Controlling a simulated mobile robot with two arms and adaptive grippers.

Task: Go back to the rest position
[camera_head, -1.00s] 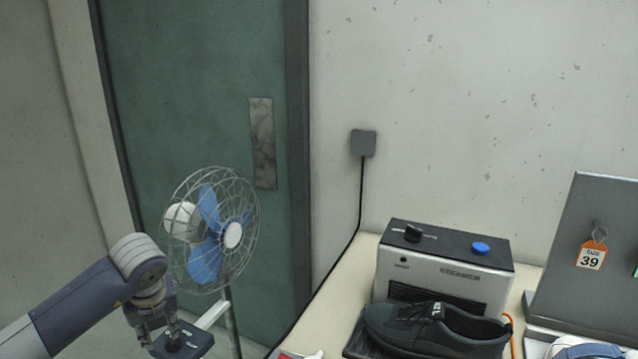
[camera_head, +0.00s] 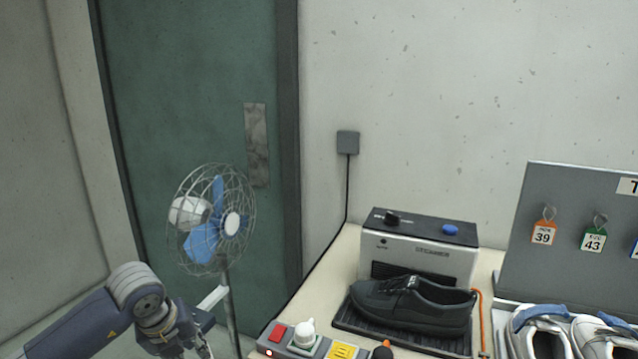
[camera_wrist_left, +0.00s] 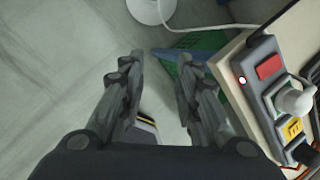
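My left arm comes in at the lower left of the head view, and its gripper (camera_head: 195,352) is partly cut off by the bottom edge. The left wrist view shows the left gripper (camera_wrist_left: 157,62) with its two fingers apart and nothing held between them. It is over the floor, to the left of the table edge (camera_wrist_left: 232,72). My right gripper is in neither view.
A caged fan (camera_head: 212,220) stands left of the table. A control box (camera_head: 305,341) is at the table's near left corner. A steamer (camera_head: 420,250) stands behind a black shoe (camera_head: 412,304). White shoes (camera_head: 545,335) stand by the tag board (camera_head: 575,190).

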